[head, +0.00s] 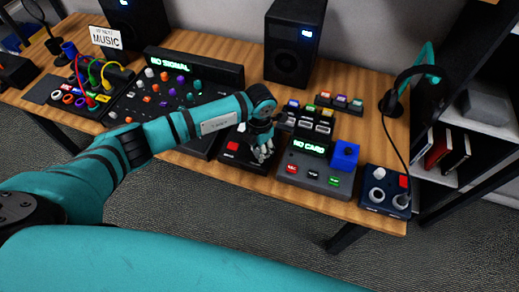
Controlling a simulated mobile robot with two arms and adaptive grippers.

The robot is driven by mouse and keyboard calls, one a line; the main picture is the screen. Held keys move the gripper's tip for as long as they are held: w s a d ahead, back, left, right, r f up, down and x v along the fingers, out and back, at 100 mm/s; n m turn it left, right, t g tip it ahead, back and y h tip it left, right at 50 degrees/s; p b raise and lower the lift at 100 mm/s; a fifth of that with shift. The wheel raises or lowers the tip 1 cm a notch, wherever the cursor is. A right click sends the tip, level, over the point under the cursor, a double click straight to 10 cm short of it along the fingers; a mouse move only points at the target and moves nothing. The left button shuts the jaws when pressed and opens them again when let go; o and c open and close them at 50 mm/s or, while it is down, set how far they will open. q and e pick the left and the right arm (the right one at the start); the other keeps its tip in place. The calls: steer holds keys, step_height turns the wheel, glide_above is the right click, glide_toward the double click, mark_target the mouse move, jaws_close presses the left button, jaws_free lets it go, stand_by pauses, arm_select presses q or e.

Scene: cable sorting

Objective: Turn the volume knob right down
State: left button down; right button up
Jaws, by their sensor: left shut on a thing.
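My left gripper (263,153) points down over the right part of a low black box (240,160) with a red square button (232,146). Its fingers are shut at the box's top. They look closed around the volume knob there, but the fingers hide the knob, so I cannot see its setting. My right gripper is out of view.
A grey box with a "NO CARD" screen (308,146) and a blue cube (345,155) stands right of the gripper. A mixer panel (165,95) is left. A dark box (384,190) with a cable stands at the right edge. Speakers (293,42) stand behind.

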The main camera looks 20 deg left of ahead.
arm_select(q)
steer(key=n, duration=0.5)
steer(key=shift+n, duration=0.3)
stand_by(0.4)
steer(key=c, duration=1)
jaws_free()
steer(key=shift+o, duration=0.2)
step_height(320, 180, up, 12)
